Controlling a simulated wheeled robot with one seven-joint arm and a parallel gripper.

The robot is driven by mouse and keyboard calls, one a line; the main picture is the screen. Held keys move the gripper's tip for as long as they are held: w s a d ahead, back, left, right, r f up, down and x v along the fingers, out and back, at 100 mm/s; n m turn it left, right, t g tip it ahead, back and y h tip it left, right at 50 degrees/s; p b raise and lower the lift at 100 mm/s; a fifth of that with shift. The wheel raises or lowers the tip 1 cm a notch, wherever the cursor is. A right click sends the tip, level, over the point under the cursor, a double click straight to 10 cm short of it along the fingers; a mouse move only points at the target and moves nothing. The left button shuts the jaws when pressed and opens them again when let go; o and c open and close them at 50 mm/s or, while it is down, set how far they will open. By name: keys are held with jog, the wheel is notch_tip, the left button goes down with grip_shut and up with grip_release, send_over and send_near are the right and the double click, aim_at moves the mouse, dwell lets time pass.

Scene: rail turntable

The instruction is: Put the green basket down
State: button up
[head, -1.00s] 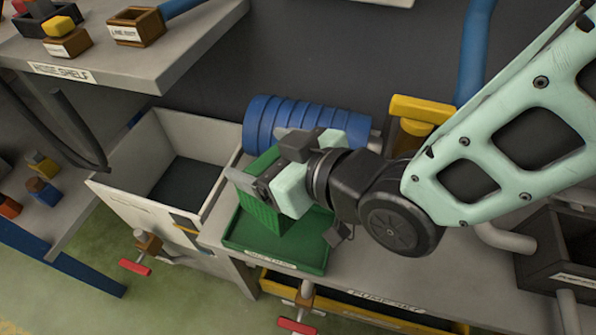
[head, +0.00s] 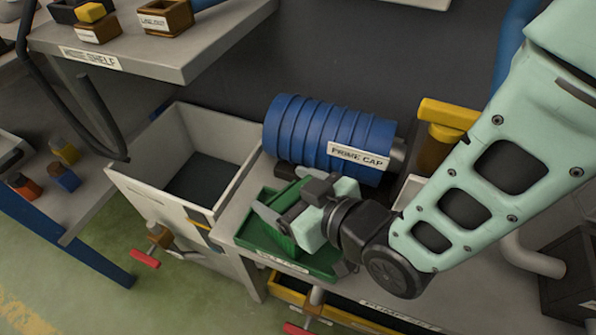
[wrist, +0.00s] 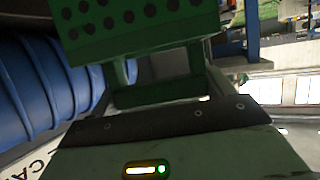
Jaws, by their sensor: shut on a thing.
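My gripper (head: 283,215) is shut on the green basket (head: 277,236) and hides much of it in the head view. The basket is over the green tray (head: 318,264) at the bench's front left. I cannot tell whether its bottom touches the tray floor. In the wrist view the basket (wrist: 140,27) shows a wall with rows of holes, and its handle bar (wrist: 155,92) lies across between my fingers. The tray's front label is partly hidden.
A ribbed blue drum (head: 310,135) labelled PRIME CAP lies just behind the tray. A white open bin (head: 150,195) stands to the left. A yellow-topped post (head: 447,115) stands behind my arm. A shelf (head: 190,60) overhangs at upper left.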

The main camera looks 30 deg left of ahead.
jog(key=o, duration=1.5)
jog(key=shift+f, duration=0.1)
jog(key=shift+d+r, duration=0.2)
jog(key=shift+r, duration=0.05)
jog(key=p+v, duration=0.3)
jog(key=v, duration=0.4)
jog(key=shift+r, duration=0.25)
jog(key=shift+d+r+p, duration=0.1)
jog(key=shift+p, duration=1.15)
jog(key=shift+d+p, duration=0.1)
jog(key=shift+p, duration=0.45)
jog(key=shift+f+p+v, duration=0.1)
jog(key=shift+p+v, duration=0.9)
jog(key=shift+p, duration=0.85)
jog(key=shift+f+p+v, duration=0.15)
jog(key=shift+p+v, duration=0.85)
jog(key=shift+p, duration=0.8)
